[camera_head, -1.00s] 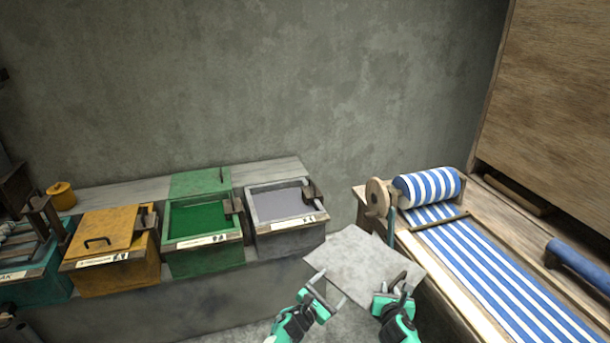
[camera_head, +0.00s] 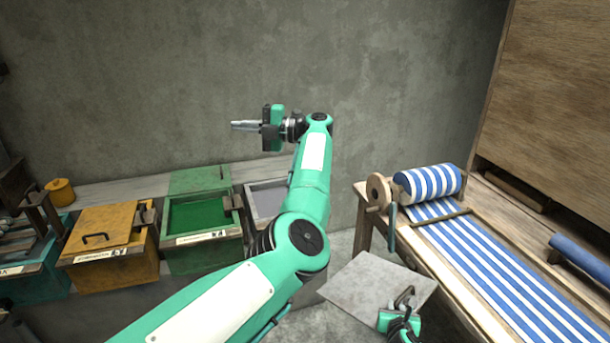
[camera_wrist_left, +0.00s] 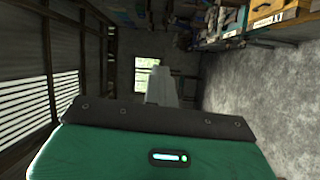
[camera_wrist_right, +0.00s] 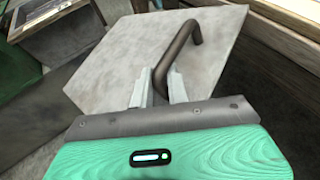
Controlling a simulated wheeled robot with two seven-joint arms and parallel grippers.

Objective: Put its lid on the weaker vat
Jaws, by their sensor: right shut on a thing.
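A flat grey lid (camera_head: 362,292) with a dark bent handle (camera_wrist_right: 183,38) hangs in front of the vats, over the floor. My right gripper (camera_wrist_right: 161,85) is shut on that handle. It also shows in the head view (camera_head: 404,309). The grey vat (camera_head: 266,202) is open, with pale grey contents, and my left arm hides its right part. The label writing is too small to read. My left gripper (camera_head: 240,126) is raised above the vats, pointing left; its fingers look together and empty.
Left of the grey vat stand an open green vat (camera_head: 205,258) with a green lid (camera_head: 200,181) behind it, a yellow lidded vat (camera_head: 115,280) and a teal vat (camera_head: 40,280). The loom (camera_head: 455,240) with striped cloth stands right.

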